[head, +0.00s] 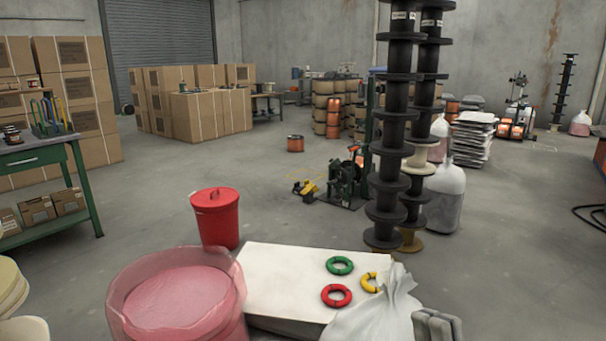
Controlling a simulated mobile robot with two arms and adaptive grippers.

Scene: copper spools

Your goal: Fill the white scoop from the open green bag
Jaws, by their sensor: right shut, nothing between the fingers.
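An open bag (175,300) of clear pink-red film stands at the bottom left, with pink material filling it nearly level below its rim. I see no green bag and no white scoop in this view. A tied whitish bag (375,318) stands at the bottom, right of centre. My right gripper (437,325) shows only as grey fingers at the bottom edge, just right of the tied bag. It is shut and empty; its lower part is cut off by the frame. My left gripper is not in view.
A white-topped table or block (275,280) bears green (339,265), red (336,296) and yellow (370,283) rings. A red lidded bin (216,220) stands behind the pink bag. Tall black spool stacks (385,190) rise behind. Cream round items (10,290) sit far left. Open floor lies mid-left.

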